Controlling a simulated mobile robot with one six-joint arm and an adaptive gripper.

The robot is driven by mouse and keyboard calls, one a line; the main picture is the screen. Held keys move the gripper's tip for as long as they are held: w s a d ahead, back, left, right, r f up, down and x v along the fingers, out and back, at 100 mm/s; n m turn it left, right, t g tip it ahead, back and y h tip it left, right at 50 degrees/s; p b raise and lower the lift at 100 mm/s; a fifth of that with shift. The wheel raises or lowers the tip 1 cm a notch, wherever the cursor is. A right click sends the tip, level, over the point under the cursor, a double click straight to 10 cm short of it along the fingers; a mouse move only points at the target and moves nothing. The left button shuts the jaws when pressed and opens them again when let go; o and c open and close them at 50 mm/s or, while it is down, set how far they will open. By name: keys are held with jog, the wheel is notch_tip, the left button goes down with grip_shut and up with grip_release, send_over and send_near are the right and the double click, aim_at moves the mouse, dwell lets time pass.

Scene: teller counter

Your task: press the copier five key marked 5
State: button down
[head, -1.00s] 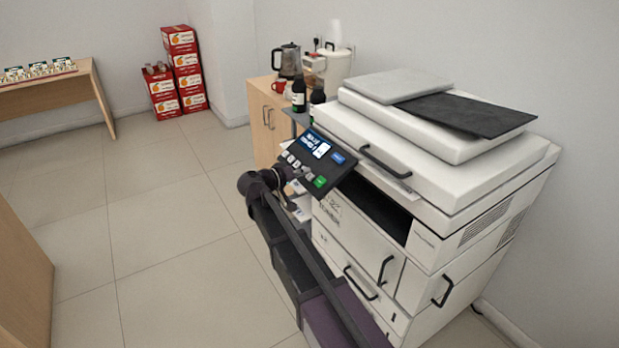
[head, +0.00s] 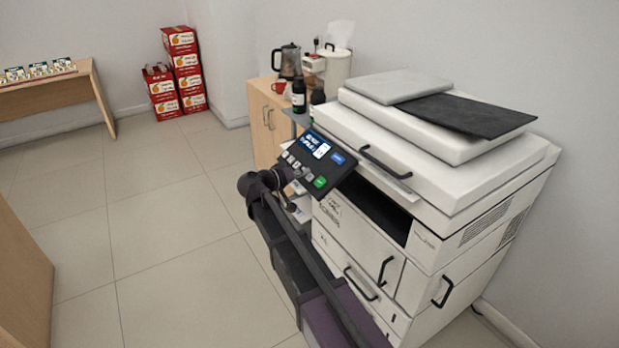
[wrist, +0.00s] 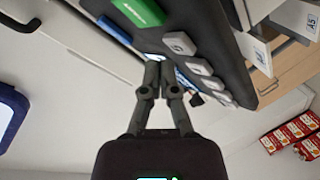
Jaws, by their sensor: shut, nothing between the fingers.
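The copier (head: 430,150) stands at the right in the head view, with a dark tilted control panel (head: 343,175) at its front left corner. The panel has a screen (head: 315,145), a blue key (head: 337,159), a green key (head: 320,182) and a row of small grey keys (head: 290,160). In the wrist view the green key (wrist: 140,12) and several grey keys (wrist: 199,66) show large.
A wooden cabinet (head: 262,115) with a kettle (head: 288,60), a red mug (head: 279,87) and dark bottles (head: 299,95) stands behind the panel. Red boxes (head: 183,70) are stacked at the back wall. The floor (head: 160,230) at left is clear.

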jog(key=shift+w+d+f+b, duration=0.3)
jog(key=shift+d+f+b, duration=0.1)
jog(key=shift+f+b, duration=0.35)
dwell(1.2)
jog(key=shift+r, duration=0.1)
dwell(0.4)
jog(key=shift+s+a+r+p, duration=0.3)
jog(key=shift+a+r+p, duration=0.1)
jog(key=shift+r+p, duration=0.35)
jog(key=r+p, duration=0.1)
jog(key=s+a+r+p, duration=0.1)
jog(key=p, duration=0.1)
jog(key=a+r+p, duration=0.1)
jog(key=r, duration=0.1)
jog(key=shift+s+a, duration=0.1)
jog(key=shift+s, duration=0.15)
dwell(0.9)
